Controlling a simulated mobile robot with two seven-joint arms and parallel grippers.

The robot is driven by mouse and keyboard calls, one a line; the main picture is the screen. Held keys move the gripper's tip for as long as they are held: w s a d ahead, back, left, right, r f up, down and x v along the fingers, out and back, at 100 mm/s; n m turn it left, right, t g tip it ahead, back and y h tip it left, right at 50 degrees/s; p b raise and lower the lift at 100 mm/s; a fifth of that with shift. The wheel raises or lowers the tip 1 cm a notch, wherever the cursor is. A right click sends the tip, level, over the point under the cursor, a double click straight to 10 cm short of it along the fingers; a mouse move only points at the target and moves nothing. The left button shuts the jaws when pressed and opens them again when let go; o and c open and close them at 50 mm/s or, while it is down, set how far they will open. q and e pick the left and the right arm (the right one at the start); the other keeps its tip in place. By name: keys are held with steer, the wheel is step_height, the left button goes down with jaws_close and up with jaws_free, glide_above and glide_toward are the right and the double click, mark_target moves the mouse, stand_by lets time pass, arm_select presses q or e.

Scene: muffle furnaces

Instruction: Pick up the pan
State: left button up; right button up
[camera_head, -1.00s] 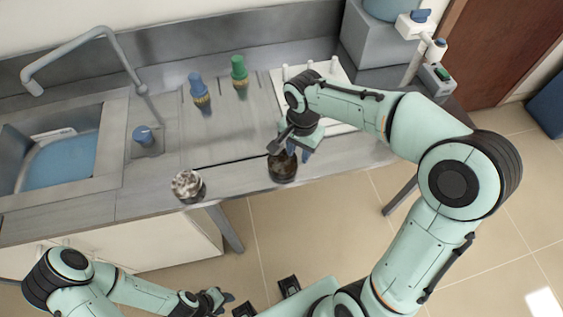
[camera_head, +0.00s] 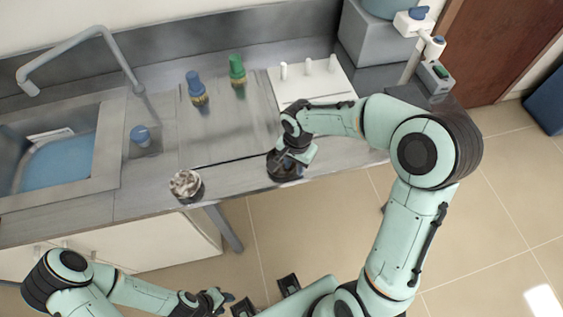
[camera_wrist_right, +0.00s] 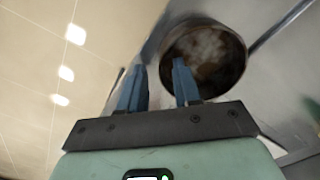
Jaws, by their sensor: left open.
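A dark round pan (camera_head: 284,174) stands near the front edge of the counter, partly hidden by my right gripper (camera_head: 297,158). In the right wrist view the pan (camera_wrist_right: 230,62) shows a round rim and mottled brownish contents. There my right gripper (camera_wrist_right: 158,78) has its two blue fingers apart with nothing seen between them. One fingertip overlaps the pan's near side and the other is left of it; I cannot tell whether they touch. My left gripper (camera_head: 222,298) is open and empty, low in the head view, away from the counter.
A second small round vessel with pale lumpy contents (camera_head: 186,184) stands on the front edge, left of the pan. Blue-capped (camera_head: 195,88) and green-capped (camera_head: 237,70) bottles stand behind. A white board with pegs (camera_head: 325,82) is behind right; a sink (camera_head: 60,160) is at left.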

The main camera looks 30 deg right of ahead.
jaws_close()
steer(key=shift+r, duration=0.1)
